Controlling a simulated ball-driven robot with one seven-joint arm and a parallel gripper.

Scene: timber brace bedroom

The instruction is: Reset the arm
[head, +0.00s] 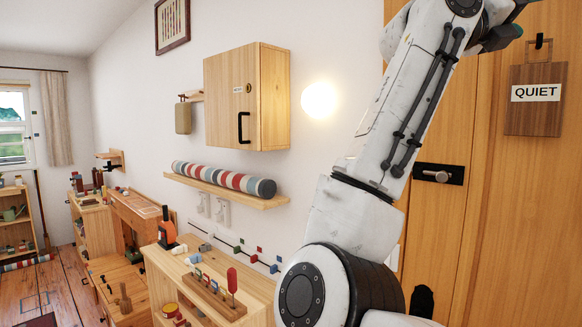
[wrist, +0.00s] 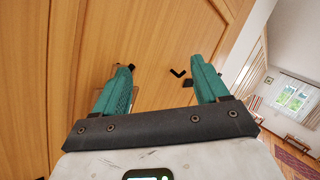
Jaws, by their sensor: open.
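My arm is raised and bent on the right side of the head view, in front of a wooden door (head: 520,220). In the wrist view my gripper (wrist: 160,85) has two teal fingers standing well apart, with nothing between them. Beyond the fingers is the wooden door panel (wrist: 65,50), seen at a tilt. In the head view only a small dark teal part of the gripper end shows at the top right, and its fingertips are not clear there.
A wooden wall cabinet (head: 232,100) and a shelf (head: 225,190) with a striped roll (head: 222,179) are left of my arm. A low bench (head: 205,280) holds small items. A QUIET sign (head: 536,112) hangs on the door. Floor shows at far left.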

